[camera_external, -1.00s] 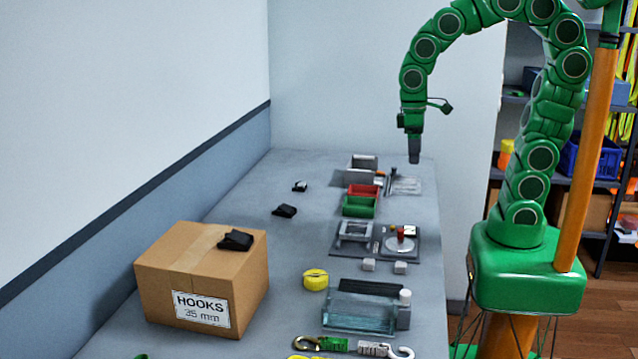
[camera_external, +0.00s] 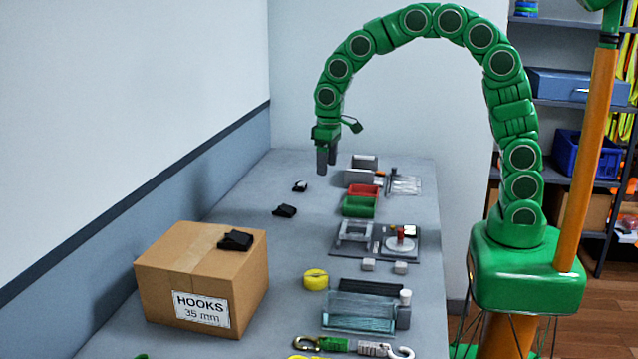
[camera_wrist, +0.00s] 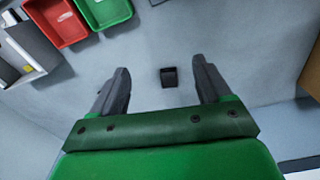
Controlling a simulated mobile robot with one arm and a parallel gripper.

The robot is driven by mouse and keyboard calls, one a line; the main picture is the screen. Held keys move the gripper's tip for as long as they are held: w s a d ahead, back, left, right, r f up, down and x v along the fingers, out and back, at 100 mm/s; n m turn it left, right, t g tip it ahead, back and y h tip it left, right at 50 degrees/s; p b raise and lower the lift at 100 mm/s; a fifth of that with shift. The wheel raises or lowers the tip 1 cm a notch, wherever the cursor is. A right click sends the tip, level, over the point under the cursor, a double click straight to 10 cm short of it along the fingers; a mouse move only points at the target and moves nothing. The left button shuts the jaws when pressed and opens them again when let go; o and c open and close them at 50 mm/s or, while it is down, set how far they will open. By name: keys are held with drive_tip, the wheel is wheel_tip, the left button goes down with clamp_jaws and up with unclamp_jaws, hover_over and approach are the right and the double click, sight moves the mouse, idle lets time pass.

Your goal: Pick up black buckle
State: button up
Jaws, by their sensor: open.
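A black buckle (camera_external: 284,211) lies on the grey table, left of the green bin. Another black buckle (camera_external: 236,240) rests on top of the cardboard box, and a smaller black and light piece (camera_external: 300,186) lies farther back. My gripper (camera_external: 327,170) is open and empty, pointing down above the back part of the table. In the wrist view, one dark buckle (camera_wrist: 169,77) shows in the gap between the open fingers (camera_wrist: 160,66), below them on the table and not touched. It looks like the one near the green bin.
A cardboard box (camera_external: 190,268) labelled HOOKS stands at the front left. Red (camera_external: 362,191) and green (camera_external: 359,207) bins, a grey fixture board (camera_external: 374,250) and a yellow roll (camera_external: 315,280) line the right side. The table around the lone buckle is clear.

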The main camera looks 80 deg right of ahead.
approach(284, 207)
drive_tip(key=shift+s+d+m+t, duration=0.1)
drive_tip(key=shift+s+m+t, duration=0.2)
drive_tip(key=shift+s, duration=0.5)
drive_tip(key=shift+w+f, duration=0.45)
drive_tip(key=shift+w+d+f, duration=0.1)
drive_tip(key=shift+w+f, duration=0.05)
drive_tip(key=shift+f, duration=1.15)
drive_tip(key=shift+w+a+f, duration=0.1)
drive_tip(key=shift+w+f, duration=0.1)
drive_tip(key=shift+f, duration=1.05)
drive_tip(key=shift+w+d+f, duration=0.1)
drive_tip(key=shift+w+f, duration=0.05)
drive_tip(key=shift+f, duration=1.15)
drive_tip(key=c, duration=1.2)
